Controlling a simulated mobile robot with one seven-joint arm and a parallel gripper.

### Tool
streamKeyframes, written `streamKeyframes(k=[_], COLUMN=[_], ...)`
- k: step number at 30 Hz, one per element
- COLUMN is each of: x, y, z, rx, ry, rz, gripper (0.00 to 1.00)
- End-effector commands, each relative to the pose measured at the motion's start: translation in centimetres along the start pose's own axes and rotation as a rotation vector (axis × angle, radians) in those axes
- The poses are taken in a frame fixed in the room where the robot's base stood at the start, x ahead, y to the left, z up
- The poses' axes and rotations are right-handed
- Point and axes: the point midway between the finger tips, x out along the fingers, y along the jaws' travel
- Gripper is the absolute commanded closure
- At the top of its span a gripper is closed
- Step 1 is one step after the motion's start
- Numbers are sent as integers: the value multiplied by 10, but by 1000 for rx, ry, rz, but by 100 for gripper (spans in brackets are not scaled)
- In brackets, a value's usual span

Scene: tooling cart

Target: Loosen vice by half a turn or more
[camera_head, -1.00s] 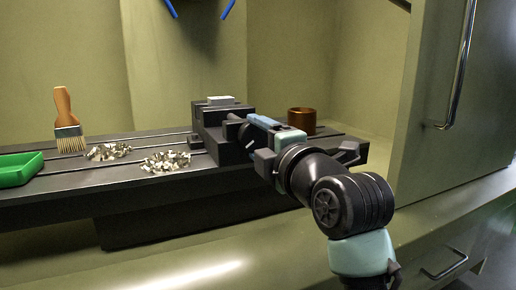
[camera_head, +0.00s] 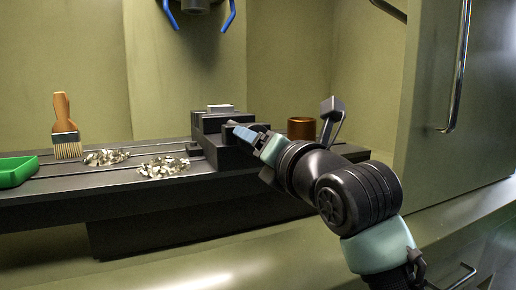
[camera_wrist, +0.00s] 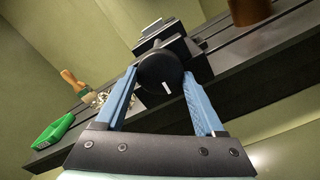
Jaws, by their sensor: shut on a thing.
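The dark vice (camera_head: 208,150) stands on the slotted table, with a light grey block (camera_head: 220,108) at its top. Its round black knob (camera_wrist: 160,73) bears a short white mark and faces me in the wrist view. My gripper (camera_head: 248,134) reaches the vice from the right. Its blue fingers are shut on the knob, one on each side, as the wrist view (camera_wrist: 161,78) shows. In the head view my fingers mostly hide the knob.
A brown cup (camera_head: 301,128) stands behind my wrist. Metal chips (camera_head: 163,167), a brush (camera_head: 65,130) and a green tray (camera_head: 16,171) are to the left. A machine head with blue hoses (camera_head: 196,6) hangs above. An open door (camera_head: 450,150) is at right.

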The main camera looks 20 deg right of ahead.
Motion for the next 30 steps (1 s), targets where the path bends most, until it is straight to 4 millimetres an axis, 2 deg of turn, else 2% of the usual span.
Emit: streamKeyframes(k=[9, 26, 27, 30], x=[0, 0, 0, 0], y=[-2, -1, -1, -1], z=[-1, 0, 0, 0], rx=[-130, -157, -157, -156], ry=[2, 1, 1, 1], rz=[-3, -1, -1, -1], gripper=[85, 85, 24, 6])
